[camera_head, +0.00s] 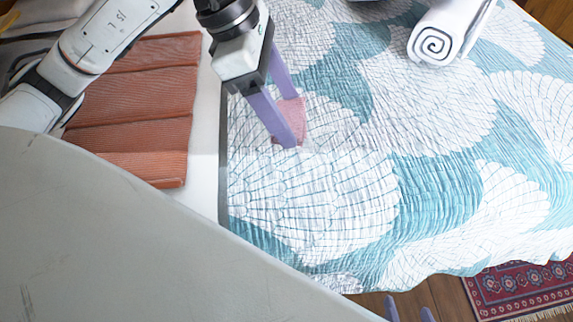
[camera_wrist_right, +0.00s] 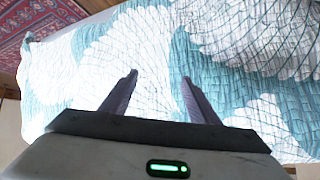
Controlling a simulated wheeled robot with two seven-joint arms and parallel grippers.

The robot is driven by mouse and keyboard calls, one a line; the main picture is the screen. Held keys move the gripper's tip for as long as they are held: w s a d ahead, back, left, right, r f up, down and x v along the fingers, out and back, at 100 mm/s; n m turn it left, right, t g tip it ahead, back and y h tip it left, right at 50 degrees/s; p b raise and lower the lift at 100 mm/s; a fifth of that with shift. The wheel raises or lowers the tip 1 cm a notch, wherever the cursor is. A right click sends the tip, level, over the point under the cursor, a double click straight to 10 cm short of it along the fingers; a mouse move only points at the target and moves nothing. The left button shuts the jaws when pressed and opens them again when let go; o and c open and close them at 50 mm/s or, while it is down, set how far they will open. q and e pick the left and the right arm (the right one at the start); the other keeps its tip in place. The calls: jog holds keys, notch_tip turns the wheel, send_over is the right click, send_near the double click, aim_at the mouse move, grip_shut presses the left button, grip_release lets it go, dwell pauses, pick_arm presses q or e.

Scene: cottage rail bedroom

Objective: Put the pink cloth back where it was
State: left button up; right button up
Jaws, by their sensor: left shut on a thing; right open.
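The pink cloth (camera_head: 291,110) is a small piece of fabric in the head view, on or just above the patterned bed cover (camera_head: 325,200) near its left edge. My left gripper (camera_head: 294,122) is shut on it, with its purple fingers on either side, and partly hides it. I cannot tell whether the cloth touches the cover. My right gripper (camera_wrist_right: 158,78) is open and empty in the right wrist view, over the bed cover. Its fingertips (camera_head: 408,311) also show at the bottom edge of the head view, past the bed's near edge.
A folded rust-coloured ribbed cloth (camera_head: 135,110) lies on a white surface left of the bed. A rolled white towel (camera_head: 440,40) lies on the bed at upper right. A red patterned rug (camera_head: 520,290) is on the wooden floor. The middle of the bed is clear.

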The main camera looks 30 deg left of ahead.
pick_arm(q)
jog(key=shift+w+a+f+n+t+b, duration=0.2)
jog(key=shift+a+n+t+b, duration=0.1)
jog(key=shift+n, duration=0.6)
jog(key=shift+a+f, duration=0.1)
jog(key=shift+f, duration=0.25)
notch_tip(320, 180, down, 4)
jog(key=shift+s+f+b, duration=0.1)
jog(key=shift+f+b, duration=0.15)
jog(key=shift+b, duration=0.55)
jog(key=shift+f, duration=0.6)
notch_tip(320, 180, down, 3)
jog(key=shift+f+b, duration=0.1)
jog(key=shift+b, duration=0.5)
jog(key=shift+f, duration=0.25)
jog(key=o, duration=0.5)
jog(key=shift+f, duration=0.1)
jog(key=o, duration=0.4)
pick_arm(e)
jog(key=shift+w+a+f, duration=0.15)
jog(key=shift+a+f, duration=0.1)
jog(key=shift+f, duration=0.3)
jog(key=shift+w+a+f, duration=0.15)
jog(key=shift+a+f, duration=0.05)
jog(key=shift+f, duration=0.3)
